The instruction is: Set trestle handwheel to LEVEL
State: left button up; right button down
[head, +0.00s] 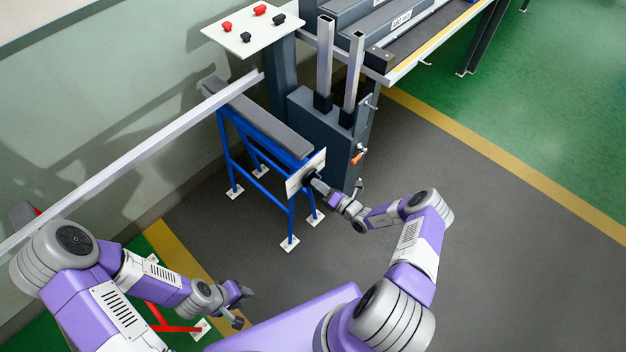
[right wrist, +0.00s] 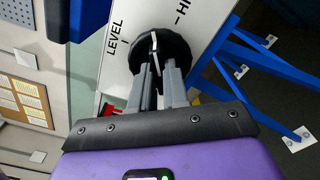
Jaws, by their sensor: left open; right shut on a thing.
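The trestle (head: 262,125) has blue legs and a grey top, with a white dial plate (head: 293,181) on its near end. In the right wrist view the dial plate (right wrist: 205,40) reads "LEVEL" at left and a partly cut-off "HI" label at right. The black round handwheel (right wrist: 143,50) sits on it, with a pale mark near its middle; I cannot tell exactly where it points. My right gripper (right wrist: 158,68) is shut on the handwheel; it also shows at the plate in the head view (head: 314,180). My left gripper (head: 241,306) is open and empty, low and away from the trestle.
A long pale profile (head: 130,160) crosses the left side and meets the trestle's far end. A dark machine (head: 325,130) with two upright posts stands right behind the trestle. A white button panel (head: 253,30) is behind. Grey floor (head: 450,180) at right is clear.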

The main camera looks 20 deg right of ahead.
jog(key=shift+n, duration=1.3)
jog(key=shift+n+p, duration=0.7)
jog(key=shift+n, duration=1.6)
jog(key=n+p, duration=0.1)
jog(key=n, duration=0.2)
jog(key=shift+n, duration=0.3)
jog(key=c, duration=1)
grip_release()
jog(key=shift+s, duration=0.1)
